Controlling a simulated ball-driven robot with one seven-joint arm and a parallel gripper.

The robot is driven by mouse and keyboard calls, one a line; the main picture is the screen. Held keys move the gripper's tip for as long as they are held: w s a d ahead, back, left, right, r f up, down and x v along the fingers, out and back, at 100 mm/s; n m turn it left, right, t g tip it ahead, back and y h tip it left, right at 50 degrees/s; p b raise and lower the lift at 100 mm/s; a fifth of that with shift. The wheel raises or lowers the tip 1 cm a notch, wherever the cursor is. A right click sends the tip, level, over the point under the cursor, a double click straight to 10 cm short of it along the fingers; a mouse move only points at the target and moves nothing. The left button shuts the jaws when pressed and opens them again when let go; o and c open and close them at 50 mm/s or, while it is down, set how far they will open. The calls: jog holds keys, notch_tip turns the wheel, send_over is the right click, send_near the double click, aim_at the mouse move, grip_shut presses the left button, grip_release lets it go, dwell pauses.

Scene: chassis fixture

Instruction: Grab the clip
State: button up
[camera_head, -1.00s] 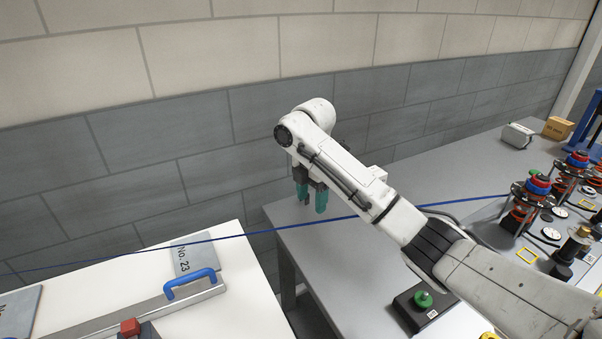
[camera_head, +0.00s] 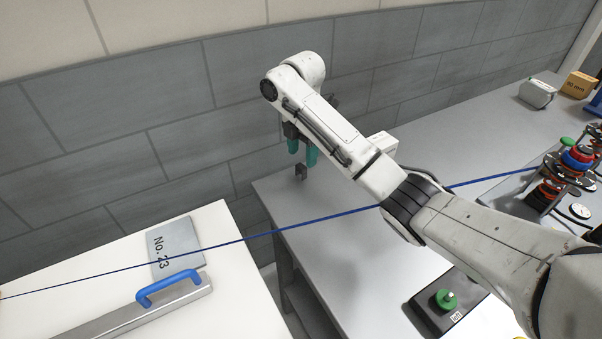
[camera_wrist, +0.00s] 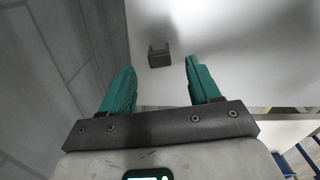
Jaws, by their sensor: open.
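The clip (camera_head: 301,171) is a small dark grey U-shaped piece on the grey table near its far left corner, by the wall. It also shows in the wrist view (camera_wrist: 159,56), ahead of and between my fingertips, with its open side facing up. My gripper (camera_head: 303,154) has two teal fingers pointing down, just above and beside the clip in the head view. The fingers are open and apart, with nothing between them in the wrist view (camera_wrist: 158,76). The gap between fingers and clip is hard to judge.
A blue cable (camera_head: 330,217) stretches across the scene and passes in front of the clip's table. A white table (camera_head: 225,285) with a No. 23 plate (camera_head: 178,249) and a blue handle (camera_head: 168,284) stands at left. A green button box (camera_head: 447,300) and fixtures are at right. The wall is close behind.

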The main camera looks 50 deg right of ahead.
aim_at(301, 166)
jog(key=shift+a+f+p, duration=0.1)
jog(key=shift+f+p, duration=0.35)
jog(key=shift+f, duration=2.2)
jog(key=shift+c, duration=0.2)
jog(key=c, duration=1)
